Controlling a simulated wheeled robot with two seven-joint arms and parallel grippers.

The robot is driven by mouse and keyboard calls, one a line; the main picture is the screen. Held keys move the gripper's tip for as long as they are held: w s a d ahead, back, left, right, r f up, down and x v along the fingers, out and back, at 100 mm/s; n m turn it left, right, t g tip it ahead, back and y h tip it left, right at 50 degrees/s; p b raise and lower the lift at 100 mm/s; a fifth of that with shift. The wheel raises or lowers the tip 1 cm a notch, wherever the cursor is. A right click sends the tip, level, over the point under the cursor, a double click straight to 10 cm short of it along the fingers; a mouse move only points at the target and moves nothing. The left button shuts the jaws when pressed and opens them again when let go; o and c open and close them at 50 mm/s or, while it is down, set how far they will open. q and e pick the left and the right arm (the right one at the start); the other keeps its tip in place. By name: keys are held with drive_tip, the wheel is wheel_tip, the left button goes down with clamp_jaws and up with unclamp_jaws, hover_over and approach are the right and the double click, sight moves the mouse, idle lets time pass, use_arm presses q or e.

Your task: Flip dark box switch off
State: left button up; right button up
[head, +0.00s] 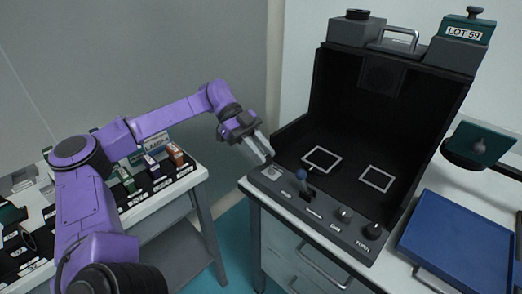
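The dark box (340,120) is a black open-fronted enclosure on the table at the right, with a sloped control panel along its front edge. A small switch (272,172) sits at the panel's left end; its position is too small to read. Right of it is a lever with a blue ball (301,174), standing up from the panel. My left gripper (266,158) reaches in from the left, with its fingertips just above the panel's left end near the small switch. Its fingers look close together, but the gap between them is unclear. My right gripper is not in view.
Two knobs (344,213) (372,231) are farther right on the panel. White square outlines (377,178) mark the box floor. A "LOT 59" block (463,40) stands on top. A blue tray (458,240) lies right. Several labelled items fill the left table (185,183).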

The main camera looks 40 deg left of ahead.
use_arm(q)
drive_tip(key=o, duration=0.4)
drive_tip(key=v, duration=1)
drive_tip(key=shift+a+r+p, duration=0.15)
drive_tip(key=shift+a+p, duration=0.15)
